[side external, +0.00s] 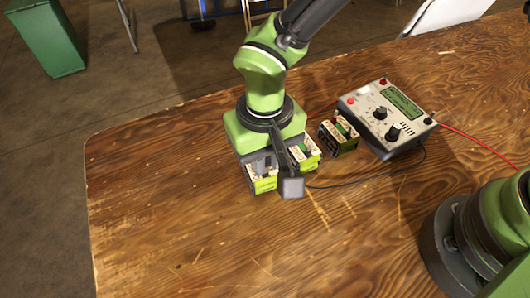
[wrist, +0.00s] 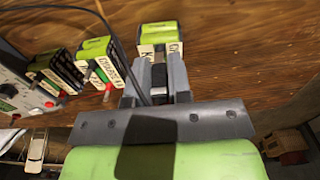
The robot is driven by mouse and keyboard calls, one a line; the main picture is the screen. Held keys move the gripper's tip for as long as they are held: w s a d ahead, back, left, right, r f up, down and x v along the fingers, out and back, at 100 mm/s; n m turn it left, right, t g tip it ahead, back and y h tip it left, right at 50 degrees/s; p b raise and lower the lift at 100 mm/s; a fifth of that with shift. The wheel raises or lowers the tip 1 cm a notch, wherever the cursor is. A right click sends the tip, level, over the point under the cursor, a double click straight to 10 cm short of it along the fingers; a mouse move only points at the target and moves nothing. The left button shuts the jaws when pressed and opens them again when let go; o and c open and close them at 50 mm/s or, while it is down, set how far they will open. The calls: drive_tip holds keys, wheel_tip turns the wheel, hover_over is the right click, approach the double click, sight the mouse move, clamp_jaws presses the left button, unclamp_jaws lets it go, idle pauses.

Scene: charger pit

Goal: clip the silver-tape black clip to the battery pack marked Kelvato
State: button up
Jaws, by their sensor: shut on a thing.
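My gripper (wrist: 158,78) is shut on a black clip (wrist: 158,75), seen between the fingers in the wrist view. A pale patch shows at its tip; I cannot tell if it is silver tape. A black lead runs to it. The gripper hangs just above the front pack (side external: 263,184), which also shows beyond the fingertips (wrist: 158,33) with a partly hidden label; I cannot tell whether the clip touches it. The pack nearest the charger (side external: 338,136) is at the left in the wrist view (wrist: 55,70); its label seems to begin with K, but the rest is unclear.
A middle pack (side external: 304,153) stands between these two, with a small red thing (wrist: 108,89) beside it in the wrist view. A charger (side external: 385,118) with knobs and a display stands at the right, with red and black leads. The wooden table (side external: 180,220) is clear at left and front.

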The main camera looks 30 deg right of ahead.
idle(0.4)
drive_tip(key=o, duration=0.8)
drive_tip(key=shift+o, duration=1)
drive_tip(key=shift+r, duration=3.7)
